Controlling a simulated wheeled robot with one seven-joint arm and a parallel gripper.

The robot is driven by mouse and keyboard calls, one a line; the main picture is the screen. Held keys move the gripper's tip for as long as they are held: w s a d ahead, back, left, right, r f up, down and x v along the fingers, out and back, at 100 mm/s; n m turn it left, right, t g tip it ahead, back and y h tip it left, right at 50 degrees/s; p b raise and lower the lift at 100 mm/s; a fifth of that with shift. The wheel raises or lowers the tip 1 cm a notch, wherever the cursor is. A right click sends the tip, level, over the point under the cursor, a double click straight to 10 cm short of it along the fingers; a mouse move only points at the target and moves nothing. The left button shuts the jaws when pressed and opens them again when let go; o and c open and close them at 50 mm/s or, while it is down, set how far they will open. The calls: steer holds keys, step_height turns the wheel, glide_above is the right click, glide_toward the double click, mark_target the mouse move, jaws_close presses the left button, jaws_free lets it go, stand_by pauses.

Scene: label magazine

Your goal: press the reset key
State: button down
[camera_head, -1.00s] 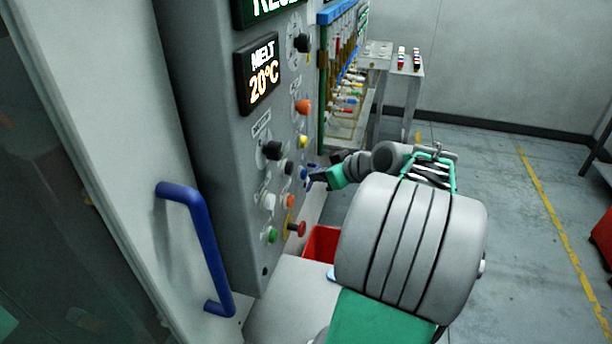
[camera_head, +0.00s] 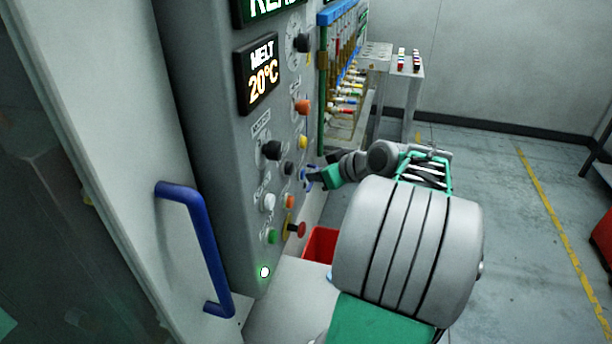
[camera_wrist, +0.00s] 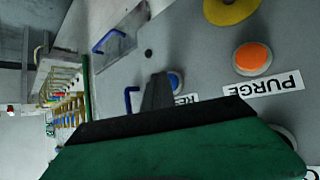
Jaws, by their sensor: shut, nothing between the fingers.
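The reset key is a round blue button that shows in the wrist view (camera_wrist: 177,82), partly hidden behind my dark fingers. The white label beside it begins "RE"; the rest is covered. In the head view, my gripper (camera_head: 311,180) reaches the right edge of the grey control panel (camera_head: 222,150), at the blue key. My gripper is shut and empty, its tips (camera_wrist: 157,90) at the key in the wrist view. I cannot tell whether they are touching it or just in front of it.
An orange PURGE button (camera_wrist: 252,58) sits close to the blue key. Other panel controls include a black knob (camera_head: 271,150), a white button (camera_head: 268,202), a green button (camera_head: 271,237) and a red button (camera_head: 299,230). A blue handle (camera_head: 203,245) sticks out at left. A red bin (camera_head: 320,243) stands below.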

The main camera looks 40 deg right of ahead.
stand_by(0.3)
steer(key=shift+s+d, duration=0.55)
steer(key=shift+s, duration=0.15)
steer(key=s+d, duration=0.1)
steer(key=s, duration=0.1)
steer(key=s+d, duration=0.2)
stand_by(0.8)
